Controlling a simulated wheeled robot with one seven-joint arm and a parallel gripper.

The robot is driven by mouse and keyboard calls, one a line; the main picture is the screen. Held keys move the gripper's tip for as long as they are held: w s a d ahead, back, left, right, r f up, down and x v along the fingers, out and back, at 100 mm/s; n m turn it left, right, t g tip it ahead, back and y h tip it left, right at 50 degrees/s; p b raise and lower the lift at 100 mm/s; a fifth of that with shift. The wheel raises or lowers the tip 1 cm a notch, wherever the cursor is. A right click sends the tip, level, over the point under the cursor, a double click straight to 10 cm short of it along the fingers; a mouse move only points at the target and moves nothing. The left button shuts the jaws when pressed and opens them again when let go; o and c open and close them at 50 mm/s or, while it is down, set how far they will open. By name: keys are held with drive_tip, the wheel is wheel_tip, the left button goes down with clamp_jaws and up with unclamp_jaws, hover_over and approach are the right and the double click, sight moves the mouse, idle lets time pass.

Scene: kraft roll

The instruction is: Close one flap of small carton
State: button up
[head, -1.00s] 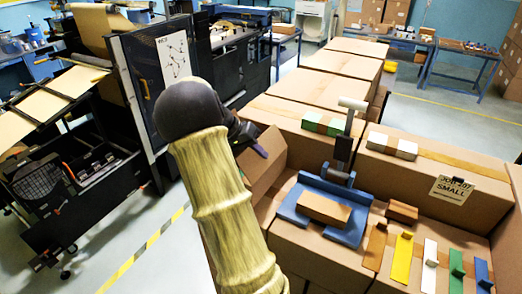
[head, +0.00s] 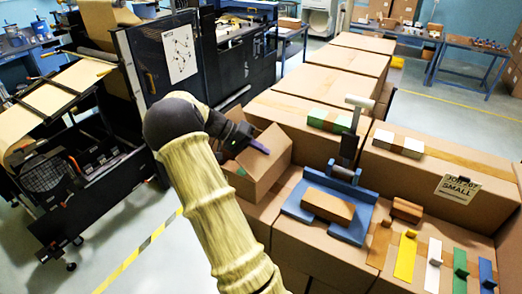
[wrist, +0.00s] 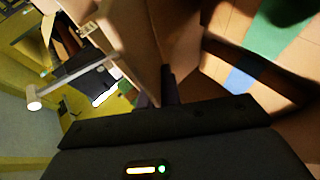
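A brown open carton (head: 262,179) stands left of the blue fixture, with a small green patch on its side in the head view. My gripper (head: 256,146), dark with a purple part, is at its upper opening. My forearm covers part of the carton's left side. In the wrist view, a cardboard panel (wrist: 142,40) runs up to my dark fingers (wrist: 165,88). Whether the fingers pinch it or only touch it is unclear. More cardboard with green and blue strips shows on the right there.
A blue fixture (head: 296,204) with a tan block (head: 328,207) stands right of the carton. Several coloured strips lie at the front right. Large closed cartons (head: 340,63) line the back. A dark machine (head: 150,75) stands at left, with open floor beside it.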

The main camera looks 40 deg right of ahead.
drive_tip(key=o, duration=0.4)
drive_tip(key=shift+c, duration=0.2)
drive_tip(key=shift+w+f, duration=0.1)
drive_tip(key=shift+w, duration=0.15)
drive_tip(key=shift+s+a, duration=0.15)
drive_tip(key=shift+s, duration=0.05)
drive_tip(key=shift+w+r, duration=0.1)
drive_tip(key=shift+r, duration=0.1)
drive_tip(key=shift+w+a+r+b, duration=0.1)
drive_tip(key=shift+w+r+b, duration=0.05)
drive_tip(key=shift+w+b, duration=0.15)
drive_tip(key=b+v, duration=0.3)
drive_tip(key=v, duration=1.3)
drive_tip(key=shift+a, duration=0.45)
drive_tip(key=shift+w, duration=0.15)
